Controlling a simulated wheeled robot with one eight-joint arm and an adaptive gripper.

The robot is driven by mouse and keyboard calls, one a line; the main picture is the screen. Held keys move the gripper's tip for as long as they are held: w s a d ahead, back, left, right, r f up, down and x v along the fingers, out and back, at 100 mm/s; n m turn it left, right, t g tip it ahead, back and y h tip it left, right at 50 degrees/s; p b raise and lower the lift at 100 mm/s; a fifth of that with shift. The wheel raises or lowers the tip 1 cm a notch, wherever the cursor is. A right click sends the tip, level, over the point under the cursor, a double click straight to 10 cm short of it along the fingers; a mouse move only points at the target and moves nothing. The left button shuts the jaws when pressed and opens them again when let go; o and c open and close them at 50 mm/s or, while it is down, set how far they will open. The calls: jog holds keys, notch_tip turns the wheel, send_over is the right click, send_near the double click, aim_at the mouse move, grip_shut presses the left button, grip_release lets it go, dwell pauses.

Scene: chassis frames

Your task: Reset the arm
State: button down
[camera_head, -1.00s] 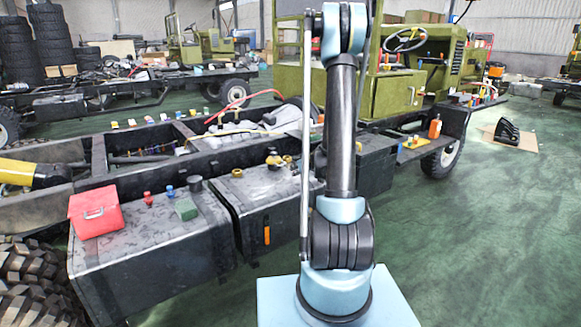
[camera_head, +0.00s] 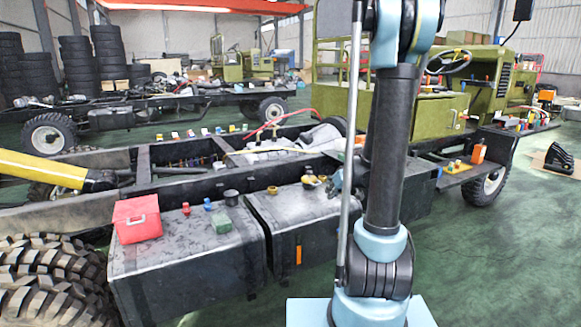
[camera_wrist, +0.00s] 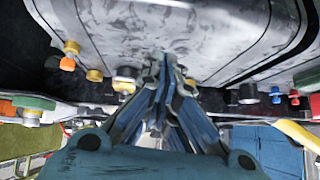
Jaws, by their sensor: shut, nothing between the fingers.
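My arm stands upright right of centre in the head view, in front of the truck chassis (camera_head: 175,168). In the wrist view my gripper (camera_wrist: 172,68) points away from the camera, its blue-grey fingers shut together and empty. The fingertips show against the grey, worn face of a tank (camera_wrist: 225,35); whether they touch it I cannot tell. In the head view a small blue-grey part by the black tank (camera_head: 310,222) may be my gripper, mostly hidden behind the arm.
A big tyre (camera_head: 50,285) is at lower left and a yellow cylinder (camera_head: 40,170) at left. An orange bottle (camera_head: 478,153) stands at right. Green floor is open at right.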

jog(key=s+d+r+m+g+h, duration=0.1)
jog(key=s+m+g+h, duration=0.3)
jog(key=s, duration=2.9)
jog(key=shift+d+r+g, duration=0.35)
jog(key=shift+d+g, duration=0.15)
jog(key=shift+d, duration=0.15)
jog(key=shift+w+f, duration=0.2)
jog(key=shift+w, duration=0.25)
